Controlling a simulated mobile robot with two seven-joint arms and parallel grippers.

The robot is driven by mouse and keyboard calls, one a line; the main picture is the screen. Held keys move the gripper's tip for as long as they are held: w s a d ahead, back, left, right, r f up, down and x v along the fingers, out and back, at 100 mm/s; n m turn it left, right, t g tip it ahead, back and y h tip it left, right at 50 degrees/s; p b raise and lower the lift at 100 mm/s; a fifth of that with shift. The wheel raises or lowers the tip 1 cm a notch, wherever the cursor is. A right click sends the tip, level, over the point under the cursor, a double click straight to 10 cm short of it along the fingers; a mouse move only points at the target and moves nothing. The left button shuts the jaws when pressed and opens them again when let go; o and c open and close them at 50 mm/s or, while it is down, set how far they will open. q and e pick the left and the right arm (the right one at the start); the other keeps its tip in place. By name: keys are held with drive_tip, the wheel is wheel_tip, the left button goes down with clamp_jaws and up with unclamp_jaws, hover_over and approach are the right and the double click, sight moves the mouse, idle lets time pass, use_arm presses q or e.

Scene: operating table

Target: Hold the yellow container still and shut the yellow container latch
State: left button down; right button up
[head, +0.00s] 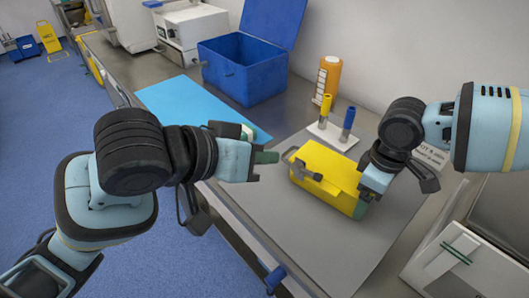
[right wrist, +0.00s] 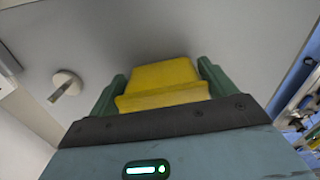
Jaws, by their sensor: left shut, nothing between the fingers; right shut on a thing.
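The yellow container (head: 332,163) lies on the grey mat, its lid down as far as I can see. A grey metal latch (head: 304,172) shows on its left part; I cannot tell whether it is fully shut. My left gripper (head: 266,157) is shut and empty, its green fingertips just left of the latch end, apparently apart from it. My right gripper (head: 362,207) is shut on the container's right end. In the right wrist view, yellow plastic of the container (right wrist: 162,82) sits between the two green fingers of my right gripper (right wrist: 162,75).
Behind the container stand a white rack (head: 333,135) with a yellow and a blue tube, and an orange bottle (head: 328,78). An open blue box (head: 243,75) and a light blue sheet (head: 180,103) lie farther back. The mat's front part (head: 330,245) is clear.

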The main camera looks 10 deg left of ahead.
drive_tip(key=o, duration=1.1)
wheel_tip(320, 180, up, 12)
drive_tip(key=shift+r, duration=0.1)
